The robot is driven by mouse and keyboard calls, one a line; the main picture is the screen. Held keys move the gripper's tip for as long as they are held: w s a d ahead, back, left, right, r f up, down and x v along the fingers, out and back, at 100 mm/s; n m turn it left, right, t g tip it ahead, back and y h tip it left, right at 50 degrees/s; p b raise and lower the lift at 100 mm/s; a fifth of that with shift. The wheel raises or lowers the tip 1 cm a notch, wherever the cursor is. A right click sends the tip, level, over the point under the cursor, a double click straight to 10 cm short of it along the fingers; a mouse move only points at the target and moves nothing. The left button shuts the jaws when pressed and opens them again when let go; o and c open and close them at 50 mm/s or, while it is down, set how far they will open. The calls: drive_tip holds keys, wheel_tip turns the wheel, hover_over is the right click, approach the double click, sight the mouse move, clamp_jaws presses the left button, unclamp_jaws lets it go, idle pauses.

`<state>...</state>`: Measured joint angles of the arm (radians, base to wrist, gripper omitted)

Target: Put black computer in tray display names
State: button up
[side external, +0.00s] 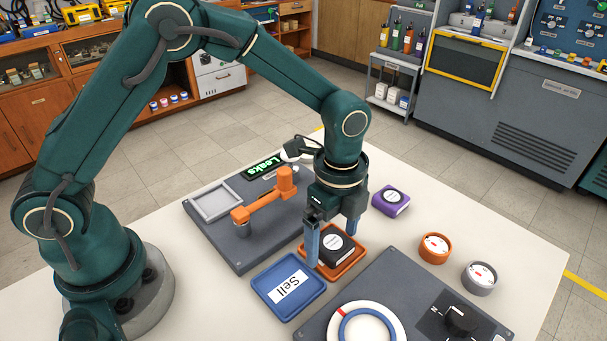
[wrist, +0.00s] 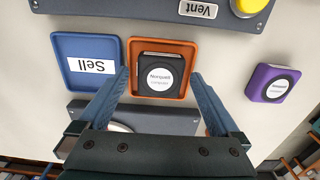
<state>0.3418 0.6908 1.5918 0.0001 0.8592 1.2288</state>
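The black computer (side external: 336,247) has a round white label and sits in the orange tray (side external: 345,272). It also shows in the wrist view (wrist: 160,88), inside the orange tray (wrist: 131,50). My gripper (side external: 332,248) is open and low over that tray, with one blue finger on each side of the computer. In the wrist view, gaps show between the fingers (wrist: 159,75) and the computer. The blue tray (side external: 259,281) beside it is labelled "Sell" and holds nothing else. A display (side external: 263,167) reads "Leaks" in green. No label on the orange tray is visible.
A purple computer (side external: 390,201) lies to the right on the table. An orange round part (side external: 435,248) and a grey one (side external: 480,278) stand near the dark panel with a white-blue ring (side external: 367,330). An orange lever (side external: 264,202) is on the rear panel.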

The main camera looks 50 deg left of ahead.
sight(333, 242)
drive_tip(key=shift+r, duration=0.1)
wheel_tip(333, 242, up, 12)
drive_tip(key=s+a+r+n+t, duration=0.1)
drive_tip(key=s+a+n+t, duration=0.1)
drive_tip(key=s+a+n, duration=0.3)
drive_tip(key=s+a+r+n+t, duration=0.1)
drive_tip(key=s+a+n+t, duration=0.2)
drive_tip(key=n, duration=1)
drive_tip(key=shift+s+a+r+t, duration=0.25)
drive_tip(key=shift+s+a, duration=1.1)
drive_tip(key=shift+s, duration=1.35)
drive_tip(key=shift+f, duration=0.1)
